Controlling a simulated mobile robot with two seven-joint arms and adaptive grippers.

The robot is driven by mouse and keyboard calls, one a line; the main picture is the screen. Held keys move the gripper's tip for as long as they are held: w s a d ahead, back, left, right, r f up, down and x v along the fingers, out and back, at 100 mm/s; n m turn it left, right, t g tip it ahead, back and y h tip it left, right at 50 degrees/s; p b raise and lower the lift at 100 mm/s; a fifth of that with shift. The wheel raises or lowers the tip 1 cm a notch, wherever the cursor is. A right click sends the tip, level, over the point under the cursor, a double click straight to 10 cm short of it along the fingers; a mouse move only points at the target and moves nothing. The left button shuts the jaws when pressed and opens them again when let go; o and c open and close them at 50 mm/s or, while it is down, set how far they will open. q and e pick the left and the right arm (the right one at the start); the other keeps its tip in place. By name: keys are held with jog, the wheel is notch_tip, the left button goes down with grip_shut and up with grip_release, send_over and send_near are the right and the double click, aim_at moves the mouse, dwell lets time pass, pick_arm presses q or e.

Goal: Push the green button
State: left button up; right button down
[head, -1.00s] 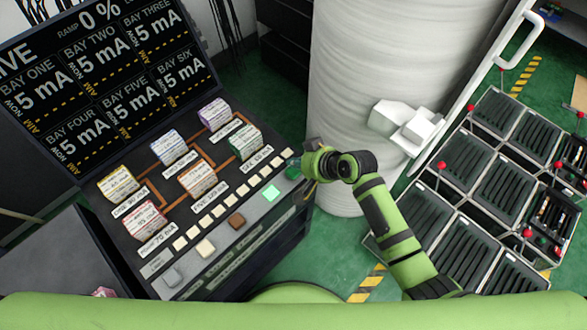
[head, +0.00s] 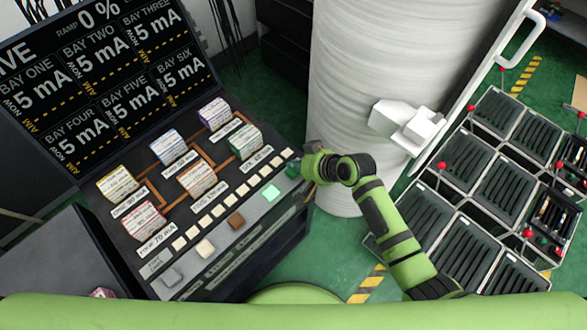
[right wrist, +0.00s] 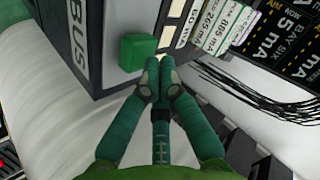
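My right gripper (head: 300,168) is at the console's right end in the head view. In the right wrist view its two teal fingers (right wrist: 155,75) meet at the tips, empty, just beside and below the green block. I cannot tell whether they touch it. In the head view the gripper and dark green there blend together. My left gripper is not in view.
The console (head: 255,235) carries several coloured labelled blocks, cream buttons and a brown button (head: 236,221), with a screen (head: 100,75) behind. A large white cylinder (head: 400,70) stands behind my right arm. Racks with red-knobbed levers (head: 505,185) stand at the right.

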jog(key=shift+f, duration=0.35)
jog(key=shift+r, duration=0.1)
dwell(0.3)
jog(key=shift+r+p, duration=0.85)
jog(key=shift+p, duration=0.1)
jog(key=shift+r, duration=0.1)
notch_tip(320, 180, up, 6)
jog(key=p, duration=0.6)
jog(key=shift+p, duration=0.35)
